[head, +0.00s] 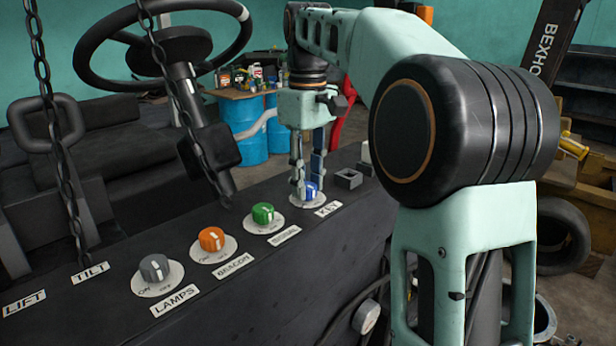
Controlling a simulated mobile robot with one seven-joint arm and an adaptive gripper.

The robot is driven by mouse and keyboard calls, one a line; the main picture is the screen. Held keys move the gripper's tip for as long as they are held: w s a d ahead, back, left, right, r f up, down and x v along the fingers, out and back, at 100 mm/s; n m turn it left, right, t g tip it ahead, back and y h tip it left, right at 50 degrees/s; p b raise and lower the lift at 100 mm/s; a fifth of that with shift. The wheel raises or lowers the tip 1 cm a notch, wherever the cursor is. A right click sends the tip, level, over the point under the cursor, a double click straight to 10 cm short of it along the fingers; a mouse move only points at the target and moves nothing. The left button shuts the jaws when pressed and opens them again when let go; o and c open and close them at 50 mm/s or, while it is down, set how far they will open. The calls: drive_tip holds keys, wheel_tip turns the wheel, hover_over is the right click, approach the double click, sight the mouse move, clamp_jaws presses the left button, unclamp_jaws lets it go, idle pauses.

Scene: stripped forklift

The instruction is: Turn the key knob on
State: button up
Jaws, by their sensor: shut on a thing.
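The key knob is blue (310,188) on a round white plate, behind the label that reads KEY (328,210) on the dark panel. My gripper (307,186) points straight down over it, and its two fingers are shut on the blue knob. The fingers hide part of the knob and plate, so I cannot tell which way the knob points.
In a row to the left are a green knob (263,212), an orange knob (211,238) and a grey knob (154,267). A small square black socket (349,179) sits right of my gripper. Chains (190,120) hang at left near the steering wheel (165,45).

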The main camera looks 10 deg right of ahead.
sight(308, 186)
drive_tip(key=m+p, duration=0.3)
drive_tip(key=m, duration=0.2)
drive_tip(key=shift+r, duration=0.2)
drive_tip(key=m, duration=0.5)
drive_tip(key=shift+f+m+p, duration=0.15)
drive_tip(key=shift+m+p, duration=0.25)
drive_tip(key=o, duration=1.2)
drive_tip(key=shift+c, duration=0.2)
wheel_tip(308, 186, up, 12)
